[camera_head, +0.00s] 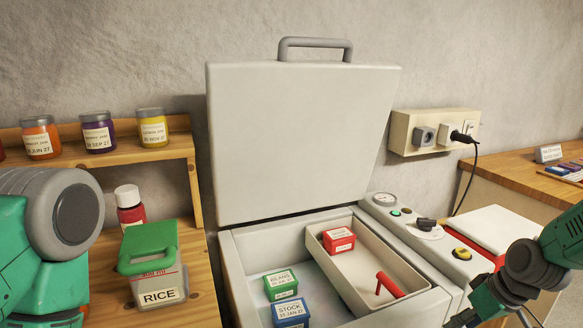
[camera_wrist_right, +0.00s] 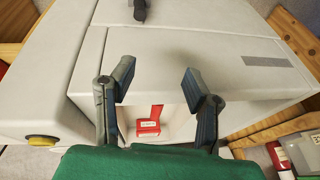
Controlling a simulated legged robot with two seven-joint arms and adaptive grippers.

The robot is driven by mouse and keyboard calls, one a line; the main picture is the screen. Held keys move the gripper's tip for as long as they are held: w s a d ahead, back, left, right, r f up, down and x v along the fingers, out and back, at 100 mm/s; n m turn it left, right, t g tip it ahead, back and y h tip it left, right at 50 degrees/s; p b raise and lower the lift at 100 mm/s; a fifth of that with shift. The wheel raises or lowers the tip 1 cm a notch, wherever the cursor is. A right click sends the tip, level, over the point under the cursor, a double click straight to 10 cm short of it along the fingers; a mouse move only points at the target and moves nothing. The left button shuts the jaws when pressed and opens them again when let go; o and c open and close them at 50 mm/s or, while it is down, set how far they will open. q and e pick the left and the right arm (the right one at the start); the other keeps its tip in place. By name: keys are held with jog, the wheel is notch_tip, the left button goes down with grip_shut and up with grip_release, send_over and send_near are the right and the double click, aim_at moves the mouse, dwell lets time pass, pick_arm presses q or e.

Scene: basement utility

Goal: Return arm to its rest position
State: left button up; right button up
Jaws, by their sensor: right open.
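My right arm comes in at the lower right of the head view, with its gripper (camera_head: 472,316) low beside the freezer's right side and partly cut off by the bottom edge. In the right wrist view the two fingers of this gripper (camera_wrist_right: 158,78) are spread apart with nothing between them. My left arm shows at the left edge of the head view; its gripper is out of the picture. The white chest freezer (camera_head: 240,270) stands open with its lid (camera_head: 300,140) raised. A white tray (camera_head: 345,272) inside it holds a red box (camera_head: 338,240) and a red handle (camera_head: 389,285).
A green box (camera_head: 281,285) and a blue STOCK box (camera_head: 290,313) lie on the freezer floor. A RICE container (camera_head: 158,285) and a red bottle (camera_head: 130,208) stand on wood at left, below shelved jars (camera_head: 97,132). A wall socket box (camera_head: 432,132) and wooden counter (camera_head: 520,175) are at right.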

pick_arm(q)
jog(key=shift+s+d+r, duration=0.15)
jog(key=shift+d+r, duration=0.1)
jog(key=shift+d, duration=0.35)
pick_arm(e)
jog(key=s+a+f+h, duration=0.1)
jog(key=s+a+f, duration=0.1)
jog(key=s+f, duration=0.3)
jog(key=s+a+f+m+g+h, duration=0.1)
jog(key=s+f, duration=0.4)
jog(key=s, duration=0.9)
jog(key=s+a+f+m+g, duration=0.1)
jog(key=s+a+f, duration=0.3)
jog(key=s, duration=0.6)
jog(key=shift+f+h, duration=0.4)
jog(key=shift+f, duration=0.15)
pick_arm(q)
jog(key=shift+a, duration=0.1)
pick_arm(e)
jog(key=shift+s, duration=0.1)
pick_arm(q)
jog(key=shift+a+f, duration=0.1)
jog(key=shift+a, duration=0.25)
pick_arm(e)
jog(key=shift+a+r, duration=0.15)
jog(key=shift+a, duration=0.25)
pick_arm(q)
jog(key=shift+d, duration=0.35)
pick_arm(e)
jog(key=shift+d, duration=0.35)
